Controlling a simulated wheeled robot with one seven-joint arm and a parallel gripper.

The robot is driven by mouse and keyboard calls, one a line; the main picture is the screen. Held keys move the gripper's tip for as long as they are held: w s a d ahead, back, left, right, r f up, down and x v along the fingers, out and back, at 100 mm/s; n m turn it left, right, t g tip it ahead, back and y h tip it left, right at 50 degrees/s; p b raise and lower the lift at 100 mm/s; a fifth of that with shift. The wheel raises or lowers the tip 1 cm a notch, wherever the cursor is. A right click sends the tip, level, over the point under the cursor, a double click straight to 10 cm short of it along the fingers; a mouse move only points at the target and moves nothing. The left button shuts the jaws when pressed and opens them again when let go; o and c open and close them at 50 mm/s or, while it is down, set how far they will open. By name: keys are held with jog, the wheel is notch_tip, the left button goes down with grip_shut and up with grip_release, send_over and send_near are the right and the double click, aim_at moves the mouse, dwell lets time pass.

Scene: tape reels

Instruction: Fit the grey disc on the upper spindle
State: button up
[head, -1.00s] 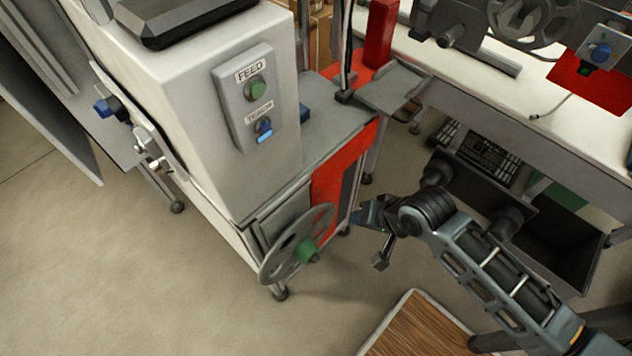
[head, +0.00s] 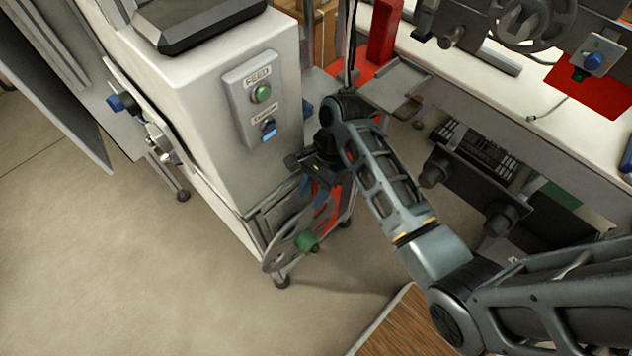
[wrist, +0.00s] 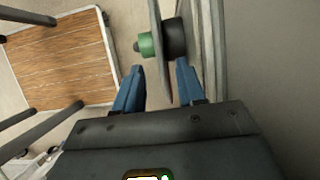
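The grey disc (head: 281,250) has cut-outs and a green hub piece (head: 307,241). It stands upright at the low front of the white machine. In the wrist view the disc (wrist: 157,25) is nearly edge-on, with the green piece (wrist: 146,44) on its left and a black hub (wrist: 174,38) on its right. My gripper (head: 314,193) is at the disc's upper rim. Its blue fingers (wrist: 160,68) are apart, one on each side of the rim, with gaps showing. My arm and gripper hide part of the disc. I cannot tell which part is the upper spindle.
The white machine (head: 215,100) with its button panel (head: 252,98) rises close beside my gripper. Two dark cylindrical parts (head: 437,168) (head: 503,217) stick out below the bench (head: 520,125) at right. A wood-topped platform (head: 405,325) is low in front. The floor at left is clear.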

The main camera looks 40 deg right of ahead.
aim_at(307, 207)
jog(key=shift+x, duration=2.4)
jog(key=shift+c, duration=0.3)
grip_shut()
